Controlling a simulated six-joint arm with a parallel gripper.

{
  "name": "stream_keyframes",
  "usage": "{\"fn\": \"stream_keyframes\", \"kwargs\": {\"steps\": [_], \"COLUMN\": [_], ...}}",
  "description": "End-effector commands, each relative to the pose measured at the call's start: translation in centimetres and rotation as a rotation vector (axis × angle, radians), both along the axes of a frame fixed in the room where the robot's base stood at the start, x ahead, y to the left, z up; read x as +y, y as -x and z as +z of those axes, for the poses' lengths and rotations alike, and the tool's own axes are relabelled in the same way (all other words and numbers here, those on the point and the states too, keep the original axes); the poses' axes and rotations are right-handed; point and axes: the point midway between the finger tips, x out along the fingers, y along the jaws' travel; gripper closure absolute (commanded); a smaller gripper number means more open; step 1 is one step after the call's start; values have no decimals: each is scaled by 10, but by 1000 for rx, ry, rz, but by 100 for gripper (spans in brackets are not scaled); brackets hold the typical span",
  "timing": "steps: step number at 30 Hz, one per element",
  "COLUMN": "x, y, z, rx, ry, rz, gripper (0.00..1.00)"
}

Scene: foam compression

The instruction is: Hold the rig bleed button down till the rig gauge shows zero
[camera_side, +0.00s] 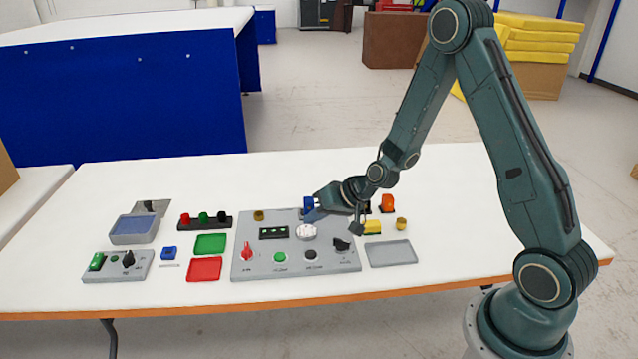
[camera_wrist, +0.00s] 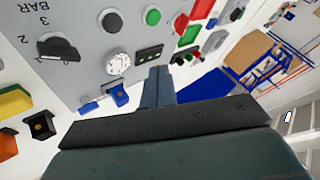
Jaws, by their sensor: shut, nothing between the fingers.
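The grey rig panel (camera_side: 265,268) lies on the white table. Its front row has a green button (camera_side: 280,257) and a black button (camera_side: 310,254); their labels are too small to read, so I cannot tell which is the bleed button. The round white gauge (camera_side: 306,232) sits mid-panel; its reading is not legible, also in the wrist view (camera_wrist: 119,65). My gripper (camera_side: 313,214) is shut and empty, low over the panel's back edge beside a blue fitting (camera_side: 308,202). In the wrist view the shut fingers (camera_wrist: 158,78) point towards the panel, apart from both buttons.
The panel also has a red knob (camera_side: 247,251), a black selector (camera_side: 341,244) and a small display (camera_side: 273,233). Left are green and red trays (camera_side: 204,280) and a control box (camera_side: 140,272). A grey tray (camera_side: 410,262) and yellow and orange pieces stand right.

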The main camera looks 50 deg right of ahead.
Motion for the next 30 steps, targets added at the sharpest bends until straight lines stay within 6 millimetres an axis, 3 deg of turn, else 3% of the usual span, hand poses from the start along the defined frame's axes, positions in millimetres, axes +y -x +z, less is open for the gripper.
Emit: {"fn": "stream_keyframes", "kwargs": {"steps": [21,30], "x": [0,0], "y": [0,0], "z": [-65,-82], "rx": [2,0], "ry": [0,-1], "rz": [-1,-1], "gripper": [100,100]}}
